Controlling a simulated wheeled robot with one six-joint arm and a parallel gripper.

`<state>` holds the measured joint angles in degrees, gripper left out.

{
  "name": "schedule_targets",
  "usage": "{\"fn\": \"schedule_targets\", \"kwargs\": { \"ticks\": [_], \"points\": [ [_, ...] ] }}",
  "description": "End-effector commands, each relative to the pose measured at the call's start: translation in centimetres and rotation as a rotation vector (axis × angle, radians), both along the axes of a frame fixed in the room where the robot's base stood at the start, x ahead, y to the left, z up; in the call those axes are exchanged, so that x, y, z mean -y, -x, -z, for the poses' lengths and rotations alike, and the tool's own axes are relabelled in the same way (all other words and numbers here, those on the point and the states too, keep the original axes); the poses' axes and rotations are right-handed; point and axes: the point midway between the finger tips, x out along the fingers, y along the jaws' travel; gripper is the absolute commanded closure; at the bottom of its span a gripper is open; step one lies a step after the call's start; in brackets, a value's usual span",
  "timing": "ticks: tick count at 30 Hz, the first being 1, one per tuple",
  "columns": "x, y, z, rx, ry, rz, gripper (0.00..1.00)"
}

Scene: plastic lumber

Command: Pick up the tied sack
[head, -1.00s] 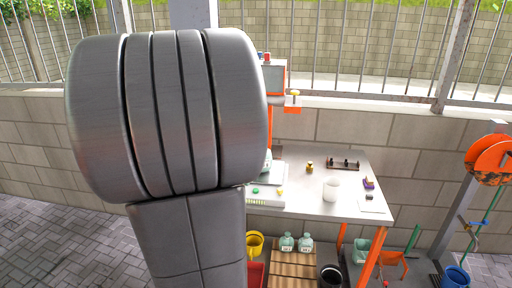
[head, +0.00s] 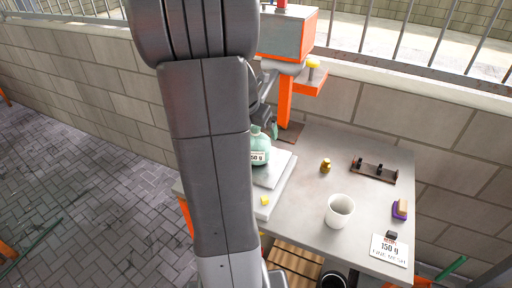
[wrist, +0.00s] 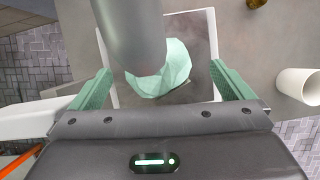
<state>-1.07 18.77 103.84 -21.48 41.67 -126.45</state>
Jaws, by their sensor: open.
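The tied sack (head: 260,148) is pale green with a white weight label. It sits on the light plate of the scale (head: 272,172) on the bench, partly behind my arm in the head view. In the wrist view the sack (wrist: 160,78) shows as a faceted green shape between my fingers, with a grey cylinder (wrist: 135,30) covering part of it. My gripper (wrist: 160,70) is open, with one green finger on each side of the sack and visible gaps to it. In the head view my arm hides most of the gripper.
An orange and grey machine (head: 285,40) stands at the back of the bench (head: 310,165). A white cup (head: 340,211), a small brass weight (head: 326,165), a dark rack (head: 374,170), a purple-and-tan block (head: 400,209) and a 150 g card (head: 390,249) lie to the right.

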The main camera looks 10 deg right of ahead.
Motion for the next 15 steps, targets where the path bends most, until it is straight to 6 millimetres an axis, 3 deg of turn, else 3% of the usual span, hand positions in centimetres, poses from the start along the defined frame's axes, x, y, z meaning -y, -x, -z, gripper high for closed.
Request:
{"fn": "schedule_targets", "kwargs": {
  "ticks": [8, 15],
  "points": [
    [0.7, -1.1, 3.6, -0.003, -0.001, 0.002, 0.00],
    [0.8, -1.4, 4.2, -0.001, -0.001, 0.001, 0.00]
  ]
}}
